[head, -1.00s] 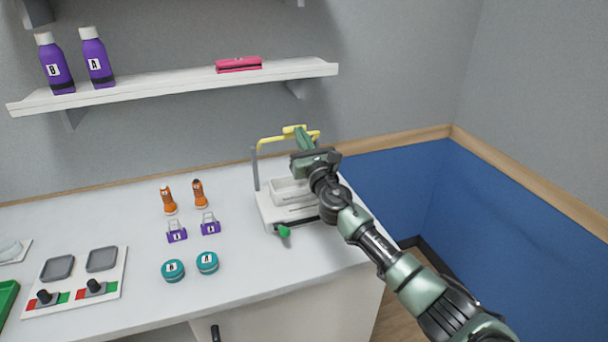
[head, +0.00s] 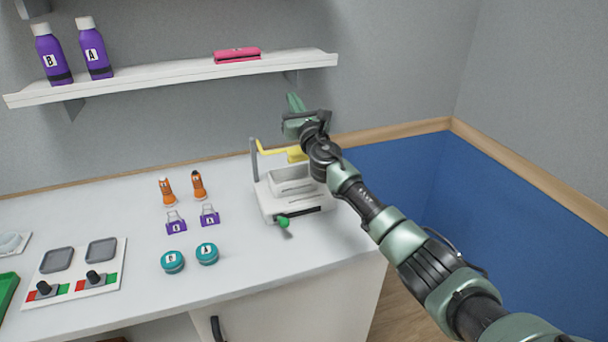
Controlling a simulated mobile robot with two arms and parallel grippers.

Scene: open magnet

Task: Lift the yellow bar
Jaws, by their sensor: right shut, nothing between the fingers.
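The yellow bar (head: 272,148) belongs to the white device (head: 290,207) at the right end of the counter. Its left end meets a grey upright post (head: 254,160), and it runs right, where my right arm hides part of it. My right gripper (head: 295,103) is shut and empty, above and behind the bar, with its fingers pointing up and away. It appears apart from the bar. The device has an open white tray and a green-knobbed lever (head: 283,223) at its front. My left gripper is not in view.
Purple bottles (head: 95,50) and a pink case (head: 237,55) are on the wall shelf (head: 170,78). Orange bottles (head: 198,185), purple clips (head: 209,215) and teal round containers (head: 207,253) stand left of the device. A switch panel (head: 75,270) lies further left.

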